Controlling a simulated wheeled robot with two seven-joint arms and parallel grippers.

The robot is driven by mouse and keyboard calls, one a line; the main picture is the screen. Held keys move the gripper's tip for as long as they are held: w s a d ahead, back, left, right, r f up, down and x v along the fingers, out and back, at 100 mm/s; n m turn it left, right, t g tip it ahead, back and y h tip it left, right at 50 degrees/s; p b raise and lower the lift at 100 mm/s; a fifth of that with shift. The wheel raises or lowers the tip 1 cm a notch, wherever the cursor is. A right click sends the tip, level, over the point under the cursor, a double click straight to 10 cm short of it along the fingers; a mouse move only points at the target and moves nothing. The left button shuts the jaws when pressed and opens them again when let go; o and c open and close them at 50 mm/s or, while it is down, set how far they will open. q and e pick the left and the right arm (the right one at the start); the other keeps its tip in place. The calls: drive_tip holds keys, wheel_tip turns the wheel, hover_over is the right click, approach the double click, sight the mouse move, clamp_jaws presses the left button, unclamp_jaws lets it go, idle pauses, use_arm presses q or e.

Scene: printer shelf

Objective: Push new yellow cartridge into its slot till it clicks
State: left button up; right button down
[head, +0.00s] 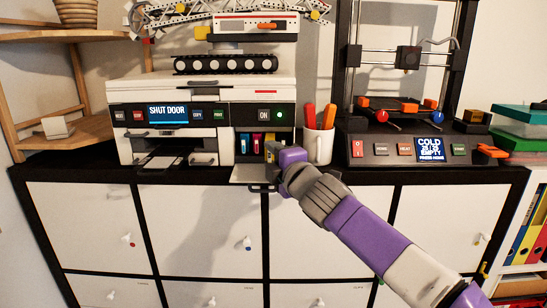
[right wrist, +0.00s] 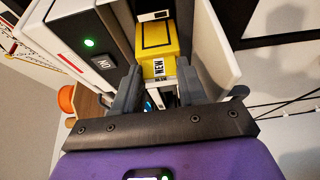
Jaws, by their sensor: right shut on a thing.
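The yellow cartridge (right wrist: 158,38), labelled NEW, shows in the right wrist view in the printer's narrow opening, with its near end at my fingertips. My right gripper (right wrist: 158,74) is shut on it. In the head view the right gripper (head: 272,152) is at the right end of the printer's cartridge bay and hides most of the yellow cartridge. Dark, pink and blue cartridges (head: 257,143) stand to its left in the bay. The printer (head: 200,92) shows SHUT DOOR on its screen. How deep the yellow cartridge sits I cannot tell. My left gripper is out of view.
The bay's white door (head: 250,174) hangs open below the gripper; it also stands close beside the fingers in the wrist view (right wrist: 213,45). A 3D printer (head: 412,149) stands further right.

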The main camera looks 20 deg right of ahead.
drive_tip(key=shift+w+d+p, duration=0.15)
drive_tip(key=shift+w+p, duration=0.15)
drive_tip(key=shift+w, duration=0.25)
idle(0.4)
drive_tip(key=shift+r, duration=0.1)
drive_tip(key=c, duration=0.5)
unclamp_jaws()
drive_tip(key=shift+c, duration=0.2)
drive_tip(key=shift+s+a+f+b, duration=0.2)
drive_tip(key=shift+s+f+b, duration=0.1)
drive_tip(key=shift+s+b, duration=0.3)
drive_tip(key=s+a+b, duration=0.2)
drive_tip(key=s, duration=0.5)
drive_tip(key=shift+s+r+b, duration=0.15)
drive_tip(key=shift+b, duration=0.2)
